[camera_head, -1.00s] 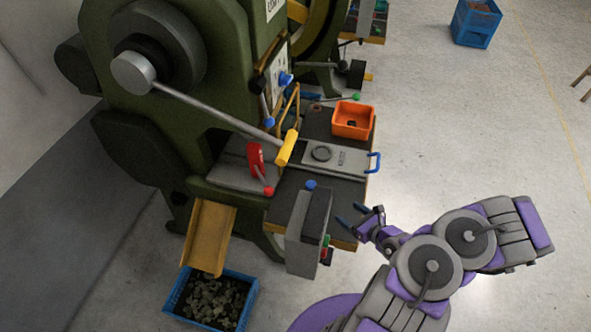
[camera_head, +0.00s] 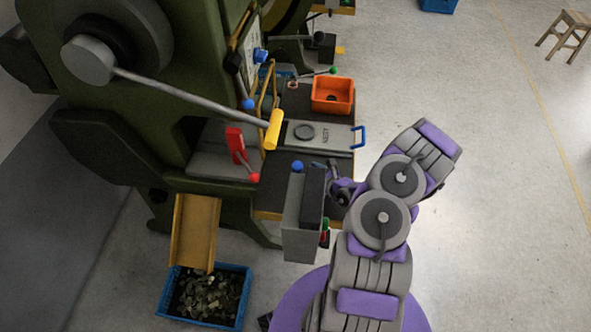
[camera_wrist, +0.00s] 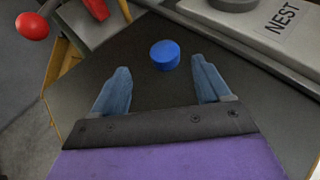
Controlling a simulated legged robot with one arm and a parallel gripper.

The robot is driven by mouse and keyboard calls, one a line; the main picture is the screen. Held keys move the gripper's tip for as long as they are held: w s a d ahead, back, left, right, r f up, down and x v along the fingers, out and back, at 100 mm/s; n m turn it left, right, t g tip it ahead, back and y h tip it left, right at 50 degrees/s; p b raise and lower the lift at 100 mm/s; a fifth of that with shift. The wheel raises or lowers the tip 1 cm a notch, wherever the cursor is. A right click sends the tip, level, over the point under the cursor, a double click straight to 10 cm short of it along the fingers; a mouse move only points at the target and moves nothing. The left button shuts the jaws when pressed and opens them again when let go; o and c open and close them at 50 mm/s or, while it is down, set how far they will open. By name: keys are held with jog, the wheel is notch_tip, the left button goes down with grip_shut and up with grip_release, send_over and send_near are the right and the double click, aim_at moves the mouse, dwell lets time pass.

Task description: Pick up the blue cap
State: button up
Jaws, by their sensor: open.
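The blue cap (camera_wrist: 165,55) is a short round disc on the dark table top. In the wrist view it sits ahead of my gripper (camera_wrist: 161,72), between the lines of its two blue fingers, with dark surface showing on both sides. The fingers are apart and nothing is held. In the head view the cap (camera_head: 297,166) shows at the back top edge of the grey box, left of my gripper. The fingertips are hard to make out there.
A grey box (camera_head: 301,230) stands at the table's front edge. The nest plate (camera_head: 335,137) with a blue handle and an orange bin (camera_head: 332,95) lie beyond. A red lever (camera_head: 236,145) with a red knob is to the left. Open floor lies to the right.

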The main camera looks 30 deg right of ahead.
aim_at(298, 167)
jog(key=shift+w+f, duration=0.2)
jog(key=shift+w, duration=0.15)
jog(key=shift+w+d+f, duration=0.2)
jog(key=shift+w+d, duration=0.1)
jog(key=shift+w, duration=0.1)
jog(key=b+x, duration=0.2)
jog(key=x, duration=0.2)
jog(key=shift+a, duration=0.2)
jog(key=shift+w+a, duration=0.25)
jog(key=shift+w, duration=0.05)
jog(key=shift+d, duration=0.1)
jog(key=shift+d, duration=0.35)
jog(key=c, duration=0.5)
jog(key=shift+a, duration=0.35)
jog(key=c, duration=0.6)
